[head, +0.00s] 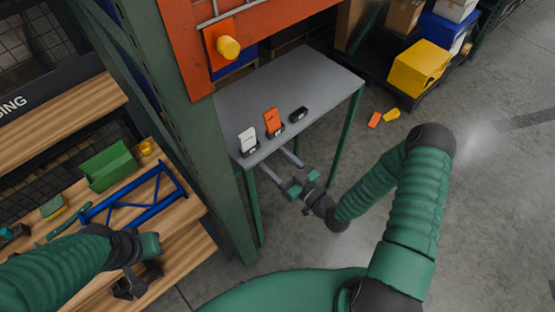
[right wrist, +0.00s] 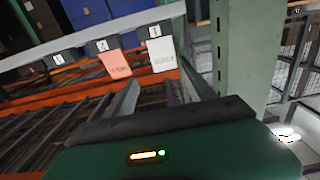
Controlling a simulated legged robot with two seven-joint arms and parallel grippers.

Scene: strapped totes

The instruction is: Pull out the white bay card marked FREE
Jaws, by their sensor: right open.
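A white card (head: 248,138) stands upright in a black holder at the left of the grey table. An orange card (head: 272,120) stands in the middle holder. In the right wrist view the white card (right wrist: 162,55) and orange card (right wrist: 115,63) appear upside down; their lettering is too small to read surely. My right gripper (head: 274,160) is open and empty, at the table's front edge, with its fingers pointing towards the cards and apart from them. My left gripper (head: 137,277) is over the wooden bench at left; its jaws are unclear.
A third black holder (head: 299,114) has no card showing. A green post (head: 205,140) rises close left of the table (head: 316,75). The bench carries a green bin (head: 109,166) and a blue frame (head: 135,197). Orange and yellow pieces lie on the floor at right.

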